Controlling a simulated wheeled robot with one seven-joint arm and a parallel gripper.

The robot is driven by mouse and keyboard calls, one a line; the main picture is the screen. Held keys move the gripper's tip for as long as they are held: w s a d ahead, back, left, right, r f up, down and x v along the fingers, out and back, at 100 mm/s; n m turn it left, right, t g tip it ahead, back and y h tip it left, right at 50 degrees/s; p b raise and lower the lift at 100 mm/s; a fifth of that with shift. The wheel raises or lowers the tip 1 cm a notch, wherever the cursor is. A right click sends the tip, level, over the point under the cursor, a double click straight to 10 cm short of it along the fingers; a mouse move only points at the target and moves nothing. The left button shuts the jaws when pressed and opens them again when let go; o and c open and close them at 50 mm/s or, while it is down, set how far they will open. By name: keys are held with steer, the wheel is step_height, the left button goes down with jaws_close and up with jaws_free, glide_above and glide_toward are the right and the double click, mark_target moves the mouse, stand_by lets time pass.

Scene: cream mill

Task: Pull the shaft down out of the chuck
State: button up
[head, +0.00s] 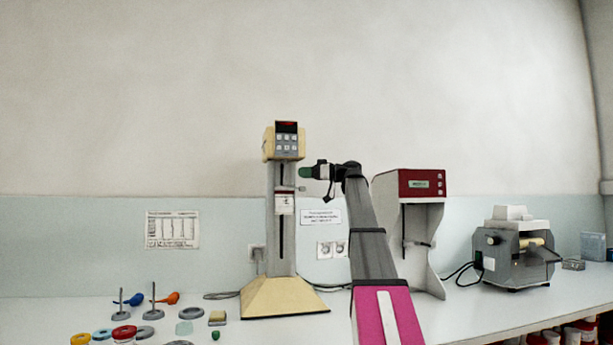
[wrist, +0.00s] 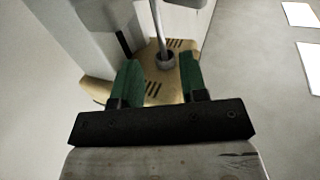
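The cream overhead stirrer (head: 286,140) sits on a grey column in the head view. In the wrist view its cream, slotted housing (wrist: 152,90) lies beyond my fingers. My gripper (wrist: 159,65) is open, with a green finger on each side of the chuck in the picture and clear gaps. I cannot tell whether the chuck is between the fingertips or beyond them. In the head view my gripper (head: 305,172) is right of the column, below the stirrer head.
A red-and-white machine (head: 423,184) stands right of my arm. A grey roller mill (head: 517,250) is farther right. Coloured rings, small stands and a green-topped piece lie at the bench's left. The stirrer's cream base (head: 283,298) rests on the white bench (head: 480,312).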

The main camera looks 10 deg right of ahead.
steer(key=x, duration=0.9)
steer(key=shift+w+a, duration=0.15)
steer(key=shift+a, duration=0.2)
jaws_close()
steer(key=shift+f, duration=0.5)
steer(key=shift+o, duration=1.8)
jaws_free()
